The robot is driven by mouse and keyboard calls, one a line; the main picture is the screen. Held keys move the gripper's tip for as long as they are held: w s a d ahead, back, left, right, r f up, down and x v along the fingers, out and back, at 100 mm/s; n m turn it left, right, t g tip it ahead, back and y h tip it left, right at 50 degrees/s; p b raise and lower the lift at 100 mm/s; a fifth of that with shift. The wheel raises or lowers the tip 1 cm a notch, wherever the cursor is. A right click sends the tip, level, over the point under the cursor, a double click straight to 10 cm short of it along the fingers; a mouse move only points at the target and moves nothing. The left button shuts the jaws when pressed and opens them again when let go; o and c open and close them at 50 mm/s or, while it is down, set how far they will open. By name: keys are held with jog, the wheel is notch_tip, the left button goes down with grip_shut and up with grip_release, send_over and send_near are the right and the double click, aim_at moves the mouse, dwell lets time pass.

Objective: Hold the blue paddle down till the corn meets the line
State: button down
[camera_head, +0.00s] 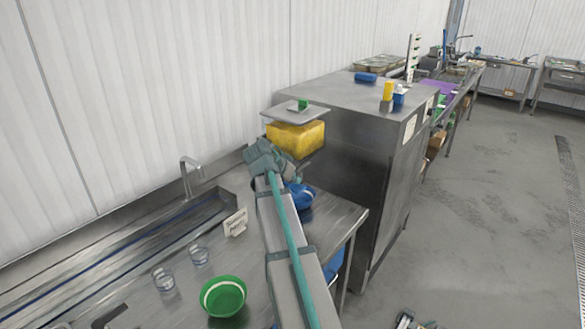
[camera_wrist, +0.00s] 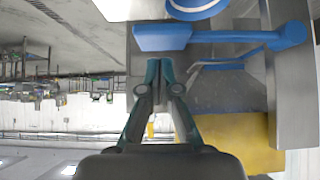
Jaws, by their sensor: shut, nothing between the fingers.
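The blue paddle (camera_wrist: 162,38) shows in the wrist view as a flat pad on a blue arm running right to a round joint. My gripper (camera_wrist: 157,66) is shut and empty, its fingertips close against the pad's edge. I cannot tell whether they touch. A blue bowl (camera_wrist: 195,8) with a white band lies beyond the paddle, cut off by the top edge. It also shows in the head view (camera_head: 302,196), partly behind my arm. Its contents and any corn level are hidden. The yellow dispenser hopper (camera_head: 297,138) stands above my gripper.
A green bowl (camera_head: 223,297) with a white line, two glasses (camera_head: 163,281) and a small sign (camera_head: 235,222) stand on the steel counter, left of my arm. A steel cabinet (camera_head: 345,170) stands just right of the hopper. Floor at right is mostly clear.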

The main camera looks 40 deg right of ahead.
aim_at(294, 193)
jog(key=shift+f, duration=0.75)
jog(key=shift+s+f+b, duration=0.15)
jog(key=shift+f+b, duration=0.55)
jog(key=shift+b, duration=0.15)
notch_tip(294, 193, down, 2)
jog(key=t+b, duration=0.1)
jog(key=b, duration=0.2)
jog(key=shift+s+f+m+t+b, duration=0.1)
jog(key=shift+s+m+t+b, duration=0.05)
jog(key=shift+m+t+b, duration=0.2)
jog(key=shift+f+y+b, duration=0.3)
jog(key=shift+f+b, duration=0.2)
jog(key=shift+b, duration=0.15)
jog(key=shift+s+a+f, duration=0.1)
jog(key=shift+f, duration=0.2)
jog(key=shift+r, duration=0.1)
dwell(4.4)
